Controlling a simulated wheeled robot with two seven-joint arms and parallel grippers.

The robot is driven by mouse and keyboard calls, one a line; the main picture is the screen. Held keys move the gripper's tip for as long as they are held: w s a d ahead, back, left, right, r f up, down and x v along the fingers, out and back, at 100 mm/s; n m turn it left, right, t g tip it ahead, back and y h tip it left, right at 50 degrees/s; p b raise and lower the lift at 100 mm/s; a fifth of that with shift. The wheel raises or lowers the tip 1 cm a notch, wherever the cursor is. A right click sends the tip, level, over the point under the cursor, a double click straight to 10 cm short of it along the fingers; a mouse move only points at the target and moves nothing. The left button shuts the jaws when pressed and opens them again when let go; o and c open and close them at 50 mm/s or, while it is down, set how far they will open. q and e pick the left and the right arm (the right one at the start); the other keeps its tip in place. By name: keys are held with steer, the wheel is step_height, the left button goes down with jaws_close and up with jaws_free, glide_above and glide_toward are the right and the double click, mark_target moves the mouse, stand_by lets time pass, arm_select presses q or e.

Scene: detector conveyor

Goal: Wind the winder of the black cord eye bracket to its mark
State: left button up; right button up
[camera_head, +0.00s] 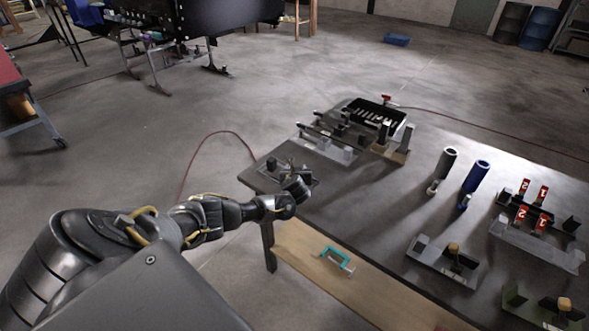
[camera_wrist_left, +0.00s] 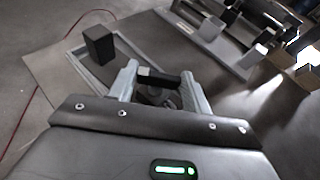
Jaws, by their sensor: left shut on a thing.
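At the near left corner of the dark table, a bracket with a small upright black block stands beside my left gripper (camera_head: 297,187). I take it for the black cord eye bracket (camera_head: 271,164); its block (camera_wrist_left: 98,45) also shows in the left wrist view. In that view my left gripper (camera_wrist_left: 158,80) is shut on a short black bar (camera_wrist_left: 157,77), apparently the winder's handle. A dark rounded part lies below the bar between the fingers, partly hidden. No mark can be made out. My right gripper is not in view.
Behind the bracket stand a grey fixture with rods (camera_head: 328,142) and a black slotted tray (camera_head: 372,117). To the right are a grey cylinder (camera_head: 448,161), a blue cylinder (camera_head: 476,176) and several brackets. A teal-handled item (camera_head: 335,257) lies on the wooden shelf (camera_head: 375,290).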

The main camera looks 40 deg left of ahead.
arm_select(q)
steer(key=shift+w+d+n+g+y, duration=0.15)
steer(key=shift+w+n+g+y, duration=0.05)
steer(key=shift+n+g+y, duration=1.4)
steer(key=shift+n+g, duration=0.1)
steer(key=shift+n, duration=0.3)
steer(key=shift+n+g+y, duration=0.4)
steer(key=shift+n+g, duration=0.5)
steer(key=shift+g, duration=0.1)
stand_by(0.3)
steer(key=o, duration=1)
steer(key=shift+w, duration=0.1)
